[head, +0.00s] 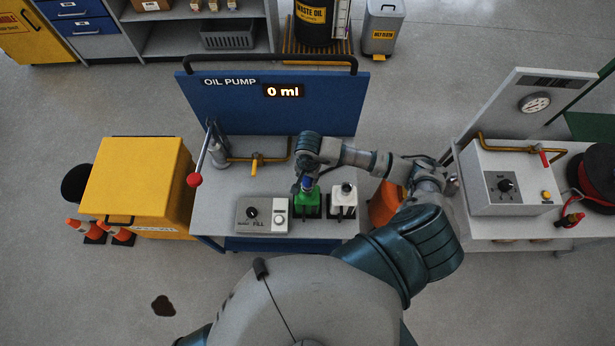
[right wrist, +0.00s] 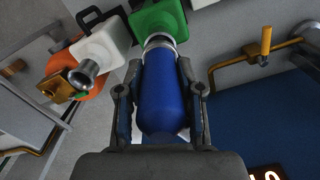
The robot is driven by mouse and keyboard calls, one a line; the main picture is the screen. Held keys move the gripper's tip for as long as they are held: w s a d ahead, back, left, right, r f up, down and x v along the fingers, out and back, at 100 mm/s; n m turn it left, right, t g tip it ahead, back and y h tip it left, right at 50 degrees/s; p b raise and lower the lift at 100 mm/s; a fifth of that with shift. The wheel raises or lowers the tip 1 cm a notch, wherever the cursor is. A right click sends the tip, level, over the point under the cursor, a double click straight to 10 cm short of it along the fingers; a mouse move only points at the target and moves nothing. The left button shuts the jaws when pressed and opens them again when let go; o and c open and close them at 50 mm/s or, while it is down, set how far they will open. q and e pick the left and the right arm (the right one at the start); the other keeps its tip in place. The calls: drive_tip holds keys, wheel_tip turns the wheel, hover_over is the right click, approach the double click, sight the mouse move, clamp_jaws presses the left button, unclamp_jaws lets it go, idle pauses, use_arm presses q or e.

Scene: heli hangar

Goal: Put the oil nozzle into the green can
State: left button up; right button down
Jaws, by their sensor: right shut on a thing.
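The green can (head: 307,204) stands on the oil pump bench, left of a white can (head: 343,200). In the right wrist view the green can (right wrist: 158,18) is at the top. My right gripper (head: 306,181) is above the green can, pointing down. Its fingers are shut on the blue oil nozzle (right wrist: 164,95), one on each side. The nozzle's metal collar (right wrist: 159,41) is at the green can, in line with it. Whether the tip is inside the opening is hidden. My left gripper is not in view.
The white can (right wrist: 102,48) is close beside the green one. A grey control box (head: 262,214) is left of the cans. The blue panel (head: 270,103) reads 0 ml. A red-knobbed lever (head: 200,160) and a yellow-handled valve (head: 255,163) stand behind the box.

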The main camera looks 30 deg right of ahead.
drive_tip(key=shift+f+b, duration=0.7)
drive_tip(key=shift+f, duration=0.15)
drive_tip(key=shift+c, duration=0.9)
unclamp_jaws()
drive_tip(key=shift+r, duration=0.1)
drive_tip(key=shift+r, duration=0.1)
drive_tip(key=shift+r+p, duration=3.15)
drive_tip(key=shift+r, duration=2.25)
drive_tip(key=shift+s, duration=0.1)
